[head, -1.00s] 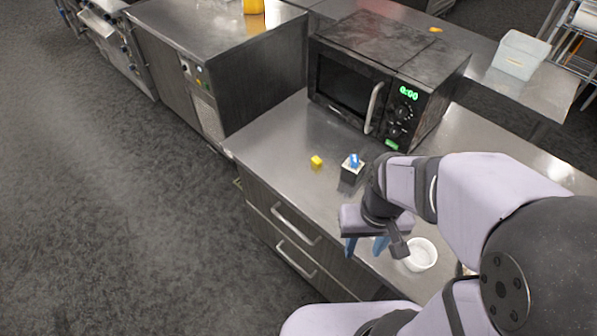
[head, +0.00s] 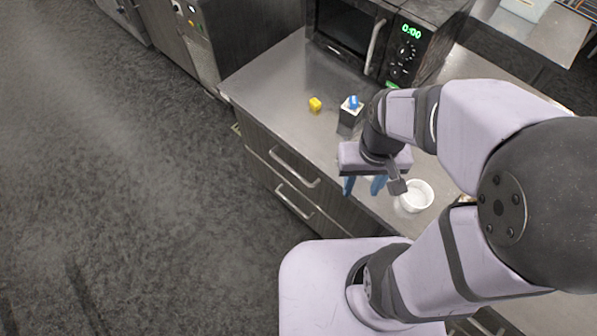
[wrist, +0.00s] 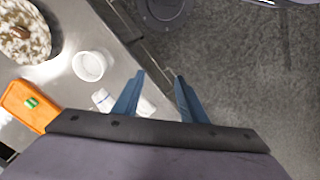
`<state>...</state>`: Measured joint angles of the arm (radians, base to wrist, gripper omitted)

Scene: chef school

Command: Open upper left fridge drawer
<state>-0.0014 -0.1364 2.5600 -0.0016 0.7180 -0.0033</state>
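Two drawers with bar handles are in the counter front in the head view. The upper left drawer (head: 262,143) has a silver handle (head: 294,167) near the counter edge and is closed. The drawer below it (head: 268,180) has a similar handle (head: 294,201) and is also closed. My gripper (head: 363,186) is to the right of both handles, near the counter's front edge, apart from them. In the wrist view my gripper (wrist: 158,80) shows two blue fingers spread apart with nothing between them. The drawer handles cannot be made out in the wrist view.
The wrist view also shows an orange tray (wrist: 27,106) and a filled dish (wrist: 24,32). The floor before the drawers is clear.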

